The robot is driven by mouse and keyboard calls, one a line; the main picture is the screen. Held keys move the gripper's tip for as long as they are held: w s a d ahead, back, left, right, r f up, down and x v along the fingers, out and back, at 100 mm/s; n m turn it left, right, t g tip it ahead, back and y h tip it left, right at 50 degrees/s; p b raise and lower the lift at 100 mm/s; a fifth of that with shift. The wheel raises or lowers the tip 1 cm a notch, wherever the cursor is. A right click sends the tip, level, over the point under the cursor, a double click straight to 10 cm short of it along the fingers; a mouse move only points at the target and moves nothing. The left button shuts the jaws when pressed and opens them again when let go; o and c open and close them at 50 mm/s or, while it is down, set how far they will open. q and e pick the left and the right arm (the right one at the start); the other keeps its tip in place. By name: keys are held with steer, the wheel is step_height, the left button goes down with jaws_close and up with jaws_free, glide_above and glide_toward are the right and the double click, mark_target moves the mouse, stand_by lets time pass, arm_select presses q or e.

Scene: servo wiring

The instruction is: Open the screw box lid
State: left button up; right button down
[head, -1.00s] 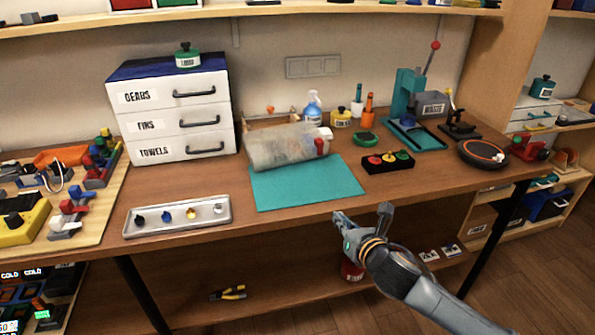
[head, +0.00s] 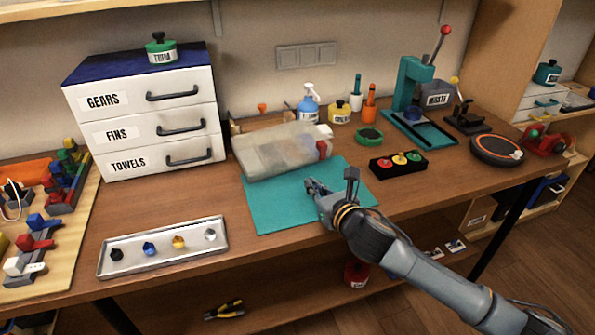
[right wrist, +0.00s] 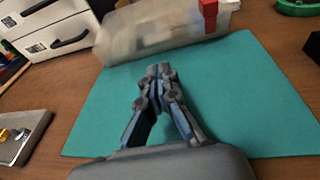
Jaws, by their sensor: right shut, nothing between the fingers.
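The screw box (head: 278,152) is a clear, low box lying at the back of the teal mat (head: 268,207). Its lid looks closed, with a red latch (head: 322,149) at its right end. In the right wrist view the screw box (right wrist: 160,32) lies beyond my fingers, with the red latch (right wrist: 208,12) at its upper right. My right gripper (head: 330,184) is over the mat, in front of the box and apart from it. In the right wrist view the right gripper's fingertips (right wrist: 160,72) meet with nothing between them. My left gripper is not in view.
A white drawer cabinet (head: 145,115) stands left of the box. A metal tray (head: 165,246) with small parts lies at the front left. A black button box (head: 398,164) and a green round container (head: 369,136) are right of the mat. The front of the mat is clear.

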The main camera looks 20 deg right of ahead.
mark_target(300, 183)
steer(key=x, duration=0.6)
steer(key=shift+w+a, duration=0.1)
steer(key=shift+w, duration=0.05)
steer(key=shift+w+f, duration=0.1)
steer(key=shift+w, duration=0.25)
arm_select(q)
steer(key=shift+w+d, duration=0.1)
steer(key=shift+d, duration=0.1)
arm_select(e)
steer(key=shift+w, duration=0.3)
